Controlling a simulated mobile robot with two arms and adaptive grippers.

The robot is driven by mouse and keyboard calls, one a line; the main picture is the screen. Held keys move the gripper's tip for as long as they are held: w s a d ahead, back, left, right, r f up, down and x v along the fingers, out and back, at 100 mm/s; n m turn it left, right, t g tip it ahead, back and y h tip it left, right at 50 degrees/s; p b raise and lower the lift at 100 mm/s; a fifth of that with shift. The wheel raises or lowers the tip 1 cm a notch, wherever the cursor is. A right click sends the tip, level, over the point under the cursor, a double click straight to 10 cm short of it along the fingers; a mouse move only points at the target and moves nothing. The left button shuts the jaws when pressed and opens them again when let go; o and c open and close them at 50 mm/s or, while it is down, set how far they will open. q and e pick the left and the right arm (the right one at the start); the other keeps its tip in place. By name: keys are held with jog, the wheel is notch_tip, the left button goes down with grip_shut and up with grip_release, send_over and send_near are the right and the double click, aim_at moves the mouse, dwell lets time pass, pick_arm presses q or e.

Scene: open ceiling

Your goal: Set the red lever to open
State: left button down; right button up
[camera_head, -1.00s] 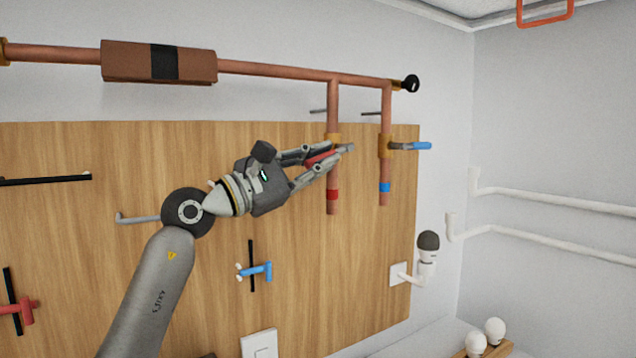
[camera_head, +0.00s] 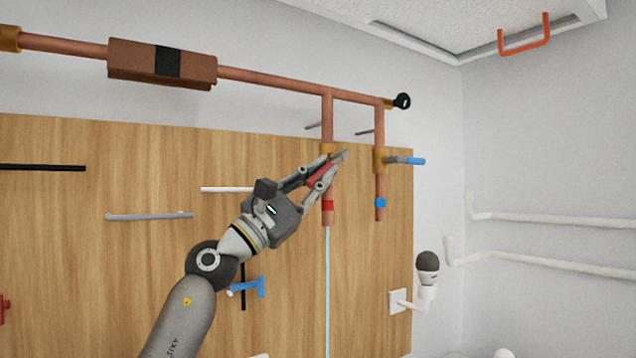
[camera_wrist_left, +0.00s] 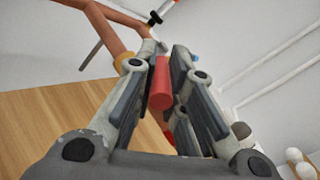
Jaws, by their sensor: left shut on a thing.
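The red lever (camera_head: 319,175) is on the valve of the left vertical copper pipe (camera_head: 327,125), which has a red band (camera_head: 328,205). My left gripper (camera_head: 324,172) is shut on the lever, which slants from lower left up to the valve. In the left wrist view the red handle (camera_wrist_left: 160,85) sits between the two fingers (camera_wrist_left: 160,95). A thin pale blue stream (camera_head: 327,290) runs straight down from this pipe's open end. My right gripper is not in view.
The blue lever (camera_head: 414,161) on the right pipe (camera_head: 380,190) sticks out sideways, close by. A wooden board (camera_head: 60,230) lies behind, with a blue tap-like piece (camera_head: 248,287) and rods. A white socket with a dark-topped fitting (camera_head: 428,265) is at right.

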pick_arm(q)
jog(key=shift+f, duration=0.15)
jog(key=c, duration=1.6)
grip_release()
jog(key=shift+o, duration=0.8)
jog(key=shift+f, duration=0.2)
jog(key=v, duration=1.1)
jog(key=shift+s+a, duration=0.3)
jog(key=shift+a, duration=0.05)
jog(key=shift+r, duration=0.1)
